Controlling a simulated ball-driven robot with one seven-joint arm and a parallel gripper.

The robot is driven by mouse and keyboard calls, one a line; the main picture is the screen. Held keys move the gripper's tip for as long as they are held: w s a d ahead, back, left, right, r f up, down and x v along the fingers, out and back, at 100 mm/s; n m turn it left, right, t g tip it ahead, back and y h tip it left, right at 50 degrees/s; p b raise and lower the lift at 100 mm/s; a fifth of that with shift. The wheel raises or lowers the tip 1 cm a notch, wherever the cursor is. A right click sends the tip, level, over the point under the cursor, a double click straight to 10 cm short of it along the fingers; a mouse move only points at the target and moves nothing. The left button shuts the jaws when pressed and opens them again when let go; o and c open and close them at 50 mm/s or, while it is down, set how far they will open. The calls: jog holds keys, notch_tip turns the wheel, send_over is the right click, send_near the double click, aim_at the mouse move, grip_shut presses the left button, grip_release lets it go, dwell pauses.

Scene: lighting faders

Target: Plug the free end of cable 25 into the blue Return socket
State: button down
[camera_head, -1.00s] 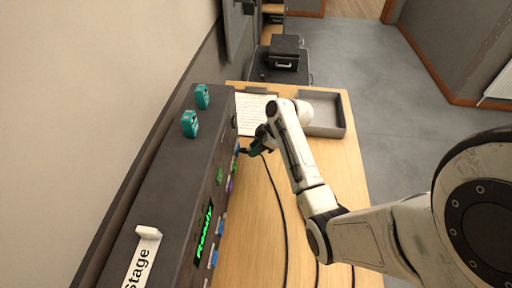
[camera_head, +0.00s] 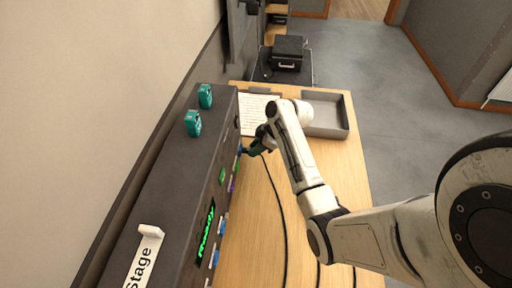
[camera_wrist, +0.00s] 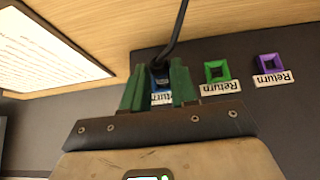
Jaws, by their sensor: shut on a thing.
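My gripper (camera_wrist: 158,88) has green fingers and is shut on the plug end of a black cable (camera_wrist: 178,30). In the wrist view the fingers stand right over a blue Return socket (camera_wrist: 163,86), with its label partly covered between them. The plug itself is mostly hidden, so I cannot tell how deep it sits in the socket. In the head view my gripper (camera_head: 257,148) is at the front face of the dark panel box (camera_head: 185,165), and the cable (camera_head: 279,205) hangs down across the table. No number on the cable is legible.
A green Return socket (camera_wrist: 216,72) and a purple Return socket (camera_wrist: 269,66) are beside the blue one. A paper sheet (camera_head: 252,108), a grey tray (camera_head: 345,132) and teal items (camera_head: 193,123) on the box are nearby. The wooden table (camera_head: 335,185) is mostly clear.

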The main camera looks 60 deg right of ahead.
jog(key=c, duration=0.8)
grip_release()
jog(key=b+v, duration=0.1)
jog(key=v, duration=1)
